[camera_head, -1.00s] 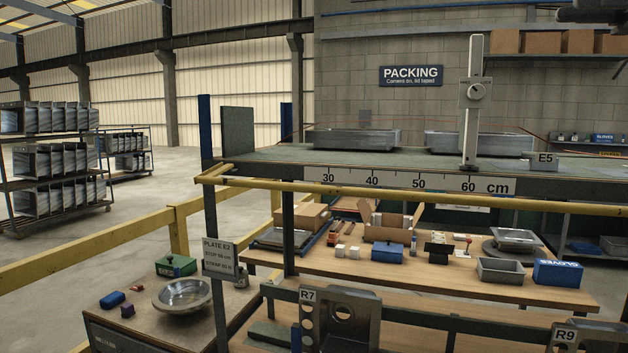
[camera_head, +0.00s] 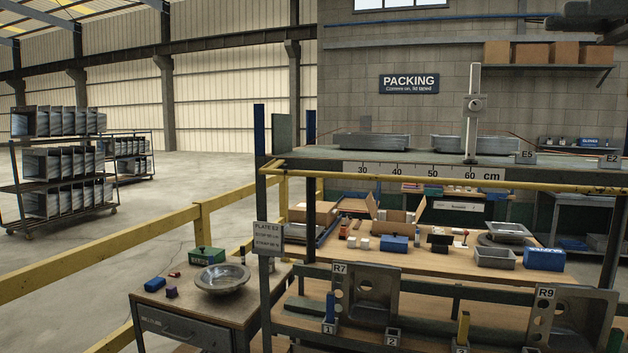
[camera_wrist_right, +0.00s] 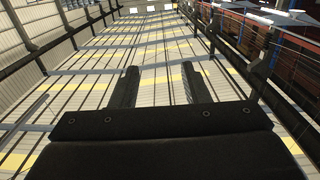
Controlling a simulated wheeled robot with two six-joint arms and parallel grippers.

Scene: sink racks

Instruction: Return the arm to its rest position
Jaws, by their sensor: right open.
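My right arm and gripper (camera_head: 572,21) show only as dark shapes at the upper right edge of the head view, high up in front of the wall shelf. In the right wrist view, the two dark fingers of my right gripper (camera_wrist_right: 161,76) stand apart with nothing between them. Beyond them are only the hall's cladding and beams. My left gripper is in no view.
A rack with a yellow rail (camera_head: 400,181) and cm scale (camera_head: 425,171) stands ahead. Grey sinks R7 (camera_head: 366,291) and R9 (camera_head: 570,318) stand low in front. A side table (camera_head: 222,316) holds a metal bowl (camera_head: 222,279). Open floor lies at left.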

